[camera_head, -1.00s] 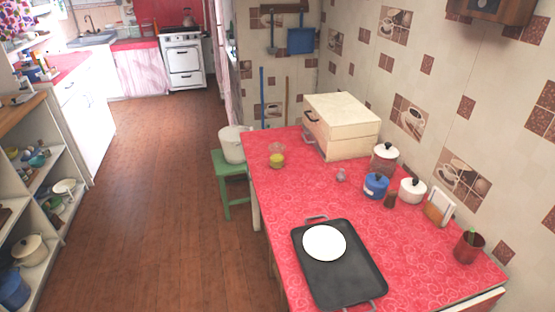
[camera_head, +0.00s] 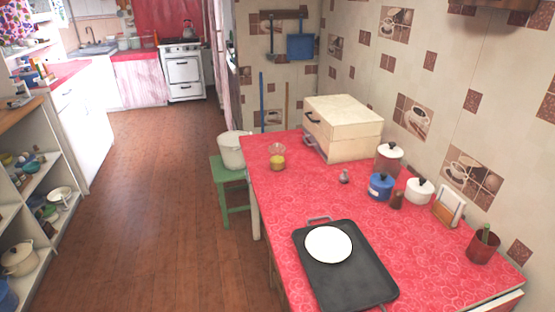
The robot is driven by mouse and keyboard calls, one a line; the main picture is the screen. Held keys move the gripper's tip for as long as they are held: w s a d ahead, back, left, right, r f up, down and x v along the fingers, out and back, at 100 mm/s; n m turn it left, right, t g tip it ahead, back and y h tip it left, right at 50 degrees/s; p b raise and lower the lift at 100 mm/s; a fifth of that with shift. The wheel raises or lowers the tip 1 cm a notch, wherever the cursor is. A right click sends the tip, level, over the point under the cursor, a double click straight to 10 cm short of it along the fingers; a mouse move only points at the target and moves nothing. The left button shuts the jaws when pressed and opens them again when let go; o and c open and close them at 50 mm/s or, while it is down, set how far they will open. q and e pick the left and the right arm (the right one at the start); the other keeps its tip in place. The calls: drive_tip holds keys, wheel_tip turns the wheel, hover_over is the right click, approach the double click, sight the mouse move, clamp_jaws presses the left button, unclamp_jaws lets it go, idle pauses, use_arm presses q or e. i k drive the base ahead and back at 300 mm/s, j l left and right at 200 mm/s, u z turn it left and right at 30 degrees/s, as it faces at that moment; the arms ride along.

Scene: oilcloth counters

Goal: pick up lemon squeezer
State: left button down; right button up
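A small clear vessel with a yellow-green lower part (camera_head: 277,159) stands upright on the red patterned counter (camera_head: 290,196), near its far left edge. It is the thing that looks most like the lemon squeezer, but it is too small to be certain. Nothing covers it. Neither of my grippers shows in the head view.
A black griddle tray (camera_head: 365,283) with a white plate (camera_head: 328,244) lies at the front. A cream bread box (camera_head: 343,126), blue pot (camera_head: 381,186), white pot (camera_head: 418,190) and red cup (camera_head: 483,245) stand along the wall. A green stool (camera_head: 236,192) holds a white pot. Open floor lies left.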

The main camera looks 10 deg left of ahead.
sight(276, 151)
drive_tip(key=i+j, duration=0.2)
drive_tip(key=i+j+z, duration=0.15)
drive_tip(key=j, duration=0.3)
drive_tip(key=i+j, duration=0.3)
drive_tip(key=i+j+z, duration=0.1)
drive_tip(key=j, duration=0.25)
drive_tip(key=i+j+z, duration=0.1)
drive_tip(key=i+j, duration=0.35)
drive_tip(key=j, duration=0.3)
